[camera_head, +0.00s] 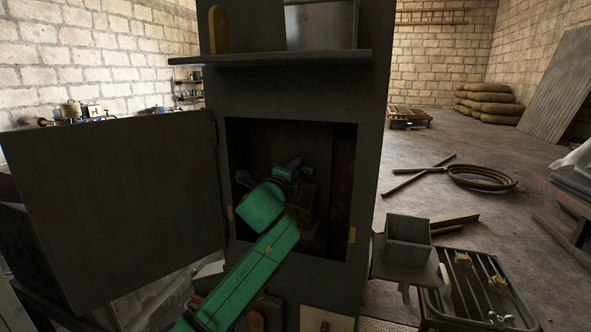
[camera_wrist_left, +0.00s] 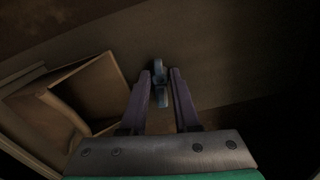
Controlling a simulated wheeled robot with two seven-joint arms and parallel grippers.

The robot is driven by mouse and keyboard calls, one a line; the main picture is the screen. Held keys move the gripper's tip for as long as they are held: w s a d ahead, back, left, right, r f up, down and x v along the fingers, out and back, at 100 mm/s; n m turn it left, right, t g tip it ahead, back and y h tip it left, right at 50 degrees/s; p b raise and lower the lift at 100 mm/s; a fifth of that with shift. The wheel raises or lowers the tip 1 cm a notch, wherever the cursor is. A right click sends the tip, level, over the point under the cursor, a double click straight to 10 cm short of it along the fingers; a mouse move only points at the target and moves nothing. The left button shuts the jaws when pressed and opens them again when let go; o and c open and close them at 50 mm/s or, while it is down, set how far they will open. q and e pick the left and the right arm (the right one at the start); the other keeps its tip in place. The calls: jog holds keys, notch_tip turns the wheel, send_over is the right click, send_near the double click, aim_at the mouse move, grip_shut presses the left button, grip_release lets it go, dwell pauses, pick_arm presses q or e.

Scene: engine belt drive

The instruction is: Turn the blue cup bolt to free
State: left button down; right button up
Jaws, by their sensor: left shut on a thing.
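The blue cup bolt (camera_wrist_left: 160,73) shows in the left wrist view as a small blue-grey piece between my left fingertips, against a dark brown surface. My left gripper (camera_wrist_left: 160,82) is shut on it, one finger on each side. In the head view my green left arm reaches into the open cabinet, and the left gripper (camera_head: 291,166) is inside it, dark and partly hidden by the wrist. The bolt cannot be made out clearly there. My right gripper is not in view.
An open brown box (camera_wrist_left: 88,92) stands close to the left of the fingers in the wrist view. The cabinet door (camera_head: 110,205) is swung open to the left. A small open grey bin (camera_head: 408,240) sits on a shelf at the cabinet's right. The opening's edges surround my arm.

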pick_arm(q)
jog(key=shift+f+n, duration=0.1)
jog(key=shift+n, duration=1)
jog(key=c, duration=0.6)
grip_release()
jog(key=shift+c, duration=0.2)
